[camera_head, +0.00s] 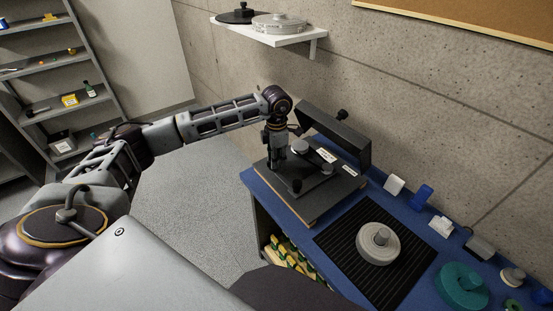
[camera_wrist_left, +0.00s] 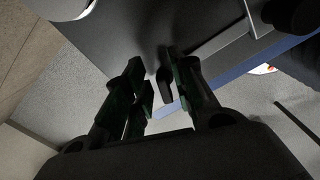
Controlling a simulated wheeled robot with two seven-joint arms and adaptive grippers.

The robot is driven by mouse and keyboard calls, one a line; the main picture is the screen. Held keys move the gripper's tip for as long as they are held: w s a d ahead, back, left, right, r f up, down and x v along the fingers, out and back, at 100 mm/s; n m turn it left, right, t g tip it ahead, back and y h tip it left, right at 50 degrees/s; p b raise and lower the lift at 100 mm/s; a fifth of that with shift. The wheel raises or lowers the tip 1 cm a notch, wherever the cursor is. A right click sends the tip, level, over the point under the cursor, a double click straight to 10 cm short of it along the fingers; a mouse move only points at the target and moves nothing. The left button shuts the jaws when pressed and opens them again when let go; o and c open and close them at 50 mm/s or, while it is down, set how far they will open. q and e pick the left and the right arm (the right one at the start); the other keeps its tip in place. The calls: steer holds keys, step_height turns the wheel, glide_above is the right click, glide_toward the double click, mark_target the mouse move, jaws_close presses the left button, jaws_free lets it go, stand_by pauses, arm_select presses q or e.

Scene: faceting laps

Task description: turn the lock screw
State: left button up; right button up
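A dark grey machine (camera_head: 325,187) with a raised back bar stands on the blue bench top. It carries grey round knobs (camera_head: 300,146) and, at its front, a black knob (camera_head: 297,186). Another black knob (camera_head: 343,115) sits on top of the back bar. I cannot tell for certain which is the lock screw. My left gripper (camera_head: 274,166) points down at the machine's left end. In the left wrist view its fingers (camera_wrist_left: 160,88) are apart, and a dark slim part (camera_wrist_left: 165,84) shows between them, seemingly not gripped. My right gripper is not in view.
A black ribbed mat (camera_head: 340,248) with a grey disc (camera_head: 378,243) lies right of the machine. A teal disc (camera_head: 462,286) and small white and blue items stand along the bench. A wall shelf (camera_head: 275,36) holds discs. The floor on the left is clear.

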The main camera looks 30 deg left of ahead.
mark_target(268, 162)
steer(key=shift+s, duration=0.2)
arm_select(q)
steer(key=shift+f, duration=0.1)
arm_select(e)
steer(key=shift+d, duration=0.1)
arm_select(q)
step_height(268, 162, up, 12)
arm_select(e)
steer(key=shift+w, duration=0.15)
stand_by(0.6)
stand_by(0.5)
